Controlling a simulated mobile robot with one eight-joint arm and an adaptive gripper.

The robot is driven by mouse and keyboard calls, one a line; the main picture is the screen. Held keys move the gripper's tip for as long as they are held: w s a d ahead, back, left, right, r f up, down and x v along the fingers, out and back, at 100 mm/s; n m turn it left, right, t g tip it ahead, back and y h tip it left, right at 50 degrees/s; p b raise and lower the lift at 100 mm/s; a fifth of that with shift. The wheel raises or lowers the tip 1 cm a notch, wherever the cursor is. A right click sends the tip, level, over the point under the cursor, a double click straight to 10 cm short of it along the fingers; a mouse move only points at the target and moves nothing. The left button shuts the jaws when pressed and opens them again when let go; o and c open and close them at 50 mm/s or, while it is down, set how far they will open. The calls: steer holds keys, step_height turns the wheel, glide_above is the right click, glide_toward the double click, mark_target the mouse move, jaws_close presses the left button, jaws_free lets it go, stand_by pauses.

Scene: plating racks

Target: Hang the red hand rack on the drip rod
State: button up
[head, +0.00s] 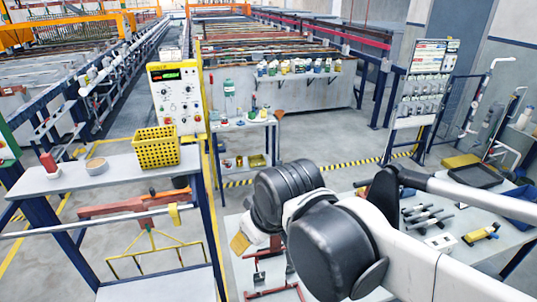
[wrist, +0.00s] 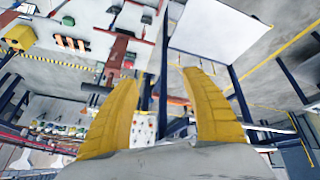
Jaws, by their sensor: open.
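A red rack with crossbars and a stem (head: 272,293) lies on the right-hand table, partly hidden behind my arm in the head view. Red bars also show on a pale tabletop at the upper middle of the wrist view (wrist: 118,52). The grey drip rod (head: 60,229) runs along the left bench in the head view. A yellow pronged rack (head: 150,250) hangs near the rod. My gripper (wrist: 160,77) is open, with two yellow fingers spread and nothing between them.
Dark-handled tools (head: 425,216) lie on the right table. Open floor lies between the benches.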

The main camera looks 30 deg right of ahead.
step_height(320, 180, up, 6)
steer(key=w+d+f+n+p, duration=0.1)
steer(key=w+d+n+p, duration=0.1)
steer(key=p, duration=0.1)
steer(key=n+g, duration=0.6)
steer(key=n, duration=0.4)
glide_above(275, 241)
steer(key=w, duration=0.2)
steer(key=f, duration=0.4)
steer(key=shift+s+a+f, duration=0.15)
steer(key=shift+a, duration=0.05)
steer(key=shift+d+f, duration=0.2)
steer(key=shift+f, duration=0.3)
step_height(275, 241, down, 10)
steer(key=shift+f+p, duration=0.1)
steer(key=shift+p, duration=0.25)
jaws_close()
